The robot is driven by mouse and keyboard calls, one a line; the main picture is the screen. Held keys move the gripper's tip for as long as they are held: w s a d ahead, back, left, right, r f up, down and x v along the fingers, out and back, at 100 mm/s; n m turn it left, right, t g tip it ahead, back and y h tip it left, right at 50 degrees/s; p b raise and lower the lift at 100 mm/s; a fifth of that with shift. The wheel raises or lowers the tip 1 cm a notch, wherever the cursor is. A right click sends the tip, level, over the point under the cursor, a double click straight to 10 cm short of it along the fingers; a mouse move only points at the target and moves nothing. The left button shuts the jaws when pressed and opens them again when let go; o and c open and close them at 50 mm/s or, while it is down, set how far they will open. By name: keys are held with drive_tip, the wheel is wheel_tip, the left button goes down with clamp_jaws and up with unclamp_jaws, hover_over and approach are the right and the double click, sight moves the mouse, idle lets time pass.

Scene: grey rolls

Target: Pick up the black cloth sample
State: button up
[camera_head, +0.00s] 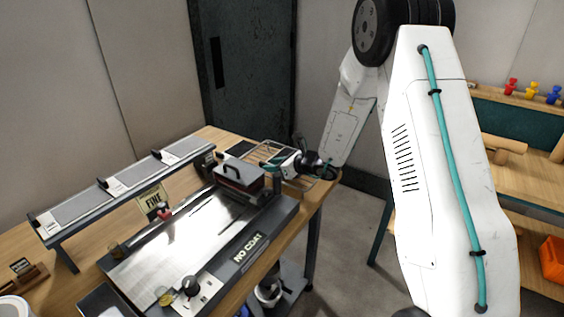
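A small dark flat piece (243,148) lies on the wire rack (268,147) at the far right corner of the wooden table. It could be the black cloth sample, but it is too small to be sure. My gripper (284,163) is at the end of my white arm, low over the right part of this rack, just right of the dark piece. Its fingers are too small and partly hidden by the wrist, so I cannot tell whether they are open or hold anything.
A coating machine (180,250) marked "NO COAT", with a dark handled block (239,176), stands just in front of the rack. A raised shelf (120,195) with grey strips stands at left. A bucket (268,293) is below the table. Another bench (520,165) is at right.

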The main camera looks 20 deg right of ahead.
drive_tip(key=shift+x, duration=0.95)
drive_tip(key=shift+r, duration=0.1)
clamp_jaws()
